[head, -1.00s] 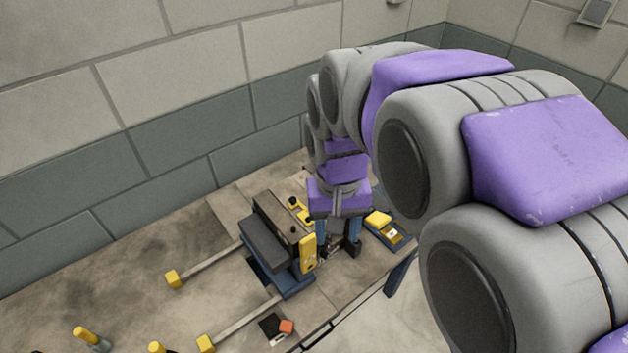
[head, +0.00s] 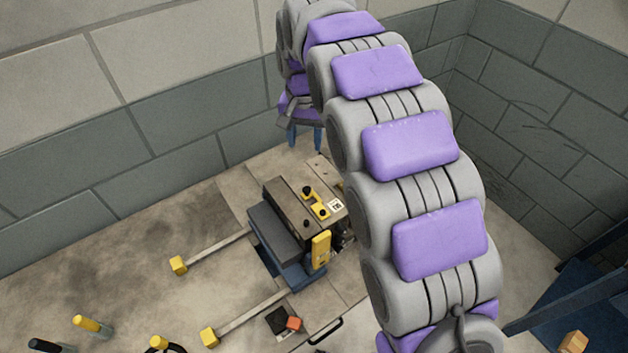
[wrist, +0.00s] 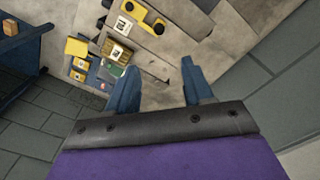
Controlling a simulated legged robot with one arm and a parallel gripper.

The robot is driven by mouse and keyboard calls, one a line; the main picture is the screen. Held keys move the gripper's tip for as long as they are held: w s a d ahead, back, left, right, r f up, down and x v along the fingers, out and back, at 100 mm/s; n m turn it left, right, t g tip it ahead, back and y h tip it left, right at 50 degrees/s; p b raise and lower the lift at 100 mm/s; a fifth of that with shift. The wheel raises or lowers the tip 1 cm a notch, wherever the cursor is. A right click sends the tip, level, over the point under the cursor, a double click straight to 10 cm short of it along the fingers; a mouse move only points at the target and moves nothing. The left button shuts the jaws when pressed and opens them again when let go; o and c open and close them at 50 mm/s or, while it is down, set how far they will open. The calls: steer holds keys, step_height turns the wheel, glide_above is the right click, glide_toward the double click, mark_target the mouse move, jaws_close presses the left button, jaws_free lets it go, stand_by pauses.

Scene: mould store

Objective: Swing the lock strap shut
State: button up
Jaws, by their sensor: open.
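A mould block (head: 290,205) with a dark top sits on a blue base (head: 303,276) on the bench. A yellow strap (head: 321,250) stands upright against the near right end of the block; I take it as the lock strap. Whether it touches a catch is too small to tell. My gripper (head: 305,138) is open and empty, raised behind the block near the wall, apart from the strap. In the wrist view my two blue fingers (wrist: 162,88) are spread over bare surface. The strap cannot be made out in that view.
A yellow bracket with black knobs (head: 316,205) lies on the block and shows in the wrist view (wrist: 143,14). Two yellow-ended bars (head: 215,249) (head: 245,318) reach left. An orange-and-black item (head: 285,321) lies in front. A blue frame (head: 580,305) stands at right.

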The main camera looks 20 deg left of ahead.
mark_target(307, 189)
step_height(307, 189, down, 17)
steer(key=b, duration=0.3)
steer(key=shift+c, duration=0.4)
jaws_close()
stand_by(0.4)
